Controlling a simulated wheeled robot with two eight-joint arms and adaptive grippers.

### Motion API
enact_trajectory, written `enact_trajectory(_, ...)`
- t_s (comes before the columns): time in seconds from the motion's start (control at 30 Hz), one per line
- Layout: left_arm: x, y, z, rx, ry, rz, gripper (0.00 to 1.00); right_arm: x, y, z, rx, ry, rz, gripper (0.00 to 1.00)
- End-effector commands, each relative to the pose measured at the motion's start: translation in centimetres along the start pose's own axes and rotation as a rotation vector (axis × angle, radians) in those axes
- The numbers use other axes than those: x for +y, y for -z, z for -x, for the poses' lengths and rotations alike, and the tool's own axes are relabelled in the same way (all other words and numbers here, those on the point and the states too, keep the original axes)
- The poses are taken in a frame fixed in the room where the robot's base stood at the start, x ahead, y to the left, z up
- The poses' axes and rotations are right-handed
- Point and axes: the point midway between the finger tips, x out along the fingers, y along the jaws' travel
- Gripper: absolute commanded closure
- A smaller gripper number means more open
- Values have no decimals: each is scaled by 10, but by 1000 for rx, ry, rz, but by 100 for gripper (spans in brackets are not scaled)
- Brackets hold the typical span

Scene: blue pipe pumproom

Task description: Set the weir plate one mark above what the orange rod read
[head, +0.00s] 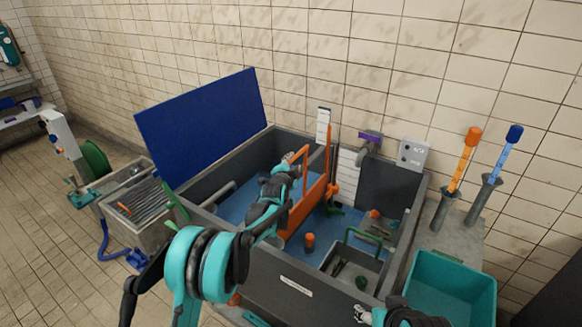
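An orange weir plate (311,204) with a raised frame stands across the grey tank, its lower part in blue water. My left gripper (290,158) is at the upper left of the plate's frame, touching or very near it. Its fingers are too small to tell open from shut. The orange rod (465,160), orange-capped, stands in a grey holder on the right ledge. White marked boards stand by the plate, one at the back wall (323,125) and one lower down (347,185); their marks are unreadable here. My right gripper (362,314) is at the bottom edge, partly cut off.
A blue-capped rod (500,160) stands right of the orange one. A teal bin (450,290) is at lower right. A blue panel (205,125) rises behind the tank's left side. A small basket (355,265) and an orange float (309,241) are in the tank.

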Motion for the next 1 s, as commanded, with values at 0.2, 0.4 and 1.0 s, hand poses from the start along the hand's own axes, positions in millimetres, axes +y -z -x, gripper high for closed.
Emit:
enact_trajectory(0.2,0,0,28,0,0,0,64,0,0,0,0,0,0,41)
enact_trajectory(0.4,0,0,33,0,0,0,64,0,0,0,0,0,0,41)
enact_trajectory(1.0,-42,-6,157,-146,-128,277,64,0,0,0,0,0,0,41)
